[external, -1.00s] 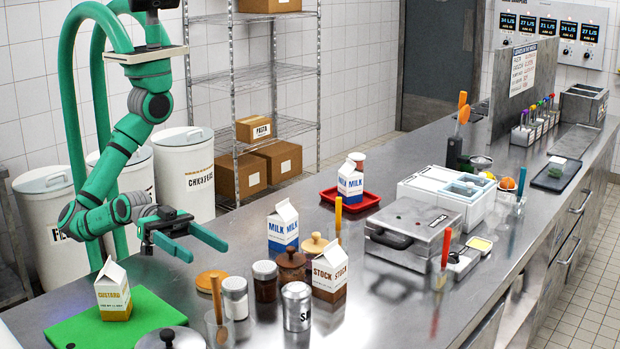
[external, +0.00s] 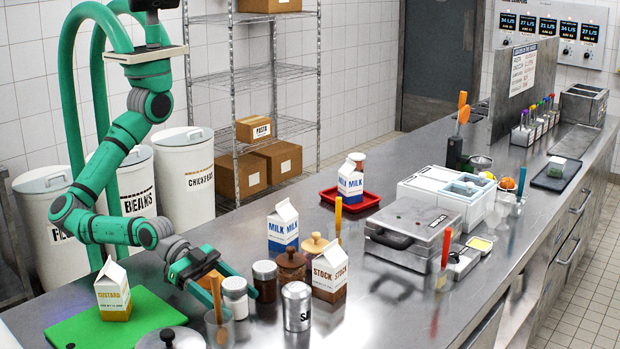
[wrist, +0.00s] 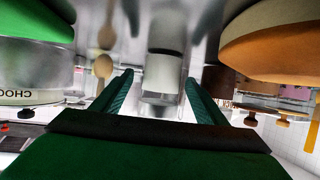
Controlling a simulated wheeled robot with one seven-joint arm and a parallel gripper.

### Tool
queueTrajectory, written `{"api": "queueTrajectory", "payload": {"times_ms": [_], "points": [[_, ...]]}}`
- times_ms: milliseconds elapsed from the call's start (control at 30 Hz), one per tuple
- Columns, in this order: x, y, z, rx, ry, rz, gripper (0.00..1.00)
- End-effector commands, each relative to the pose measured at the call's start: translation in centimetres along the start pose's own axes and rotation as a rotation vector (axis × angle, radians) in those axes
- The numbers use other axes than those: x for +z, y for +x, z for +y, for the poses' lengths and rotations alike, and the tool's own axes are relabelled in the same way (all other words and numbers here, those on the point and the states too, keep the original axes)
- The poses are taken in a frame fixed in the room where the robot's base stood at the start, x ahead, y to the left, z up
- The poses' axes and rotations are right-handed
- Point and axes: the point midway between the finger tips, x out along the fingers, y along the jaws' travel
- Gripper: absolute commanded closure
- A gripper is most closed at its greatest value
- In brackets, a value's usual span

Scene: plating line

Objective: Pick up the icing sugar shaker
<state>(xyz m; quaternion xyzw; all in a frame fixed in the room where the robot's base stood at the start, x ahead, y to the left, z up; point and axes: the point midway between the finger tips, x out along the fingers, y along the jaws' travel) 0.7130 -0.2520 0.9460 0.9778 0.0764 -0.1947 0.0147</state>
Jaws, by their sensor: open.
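My gripper (external: 237,300) is open and low over the counter, with one finger on each side of the shaker. In the wrist view, the pale shaker body (wrist: 163,72) shows in the gap between the fingertips of my gripper (wrist: 160,79), with space on both sides. I see no contact.
A clear cup (external: 219,330) with a wooden-handled tool stands close to the near finger. A dark-filled shaker (external: 265,282) stands just right of the far finger. A silver-lidded shaker (external: 296,308), a brown pot (external: 291,268) and a stock carton (external: 330,275) crowd the right side.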

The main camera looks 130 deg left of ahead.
Motion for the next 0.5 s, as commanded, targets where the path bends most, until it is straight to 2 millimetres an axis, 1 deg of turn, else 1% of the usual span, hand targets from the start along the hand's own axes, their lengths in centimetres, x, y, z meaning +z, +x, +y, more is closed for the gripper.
{"api": "queueTrajectory", "payload": {"times_ms": [100, 233, 333, 500], "points": [[0.0, 1.8, -0.2, -0.002, -0.004, -0.002, 0.33], [0.0, 3.4, -0.1, -0.001, -0.002, -0.001, 0.33], [0.0, 4.0, -0.1, -0.001, -0.002, 0.000, 0.33], [0.0, 4.2, -0.1, -0.001, -0.001, 0.001, 0.33]]}}
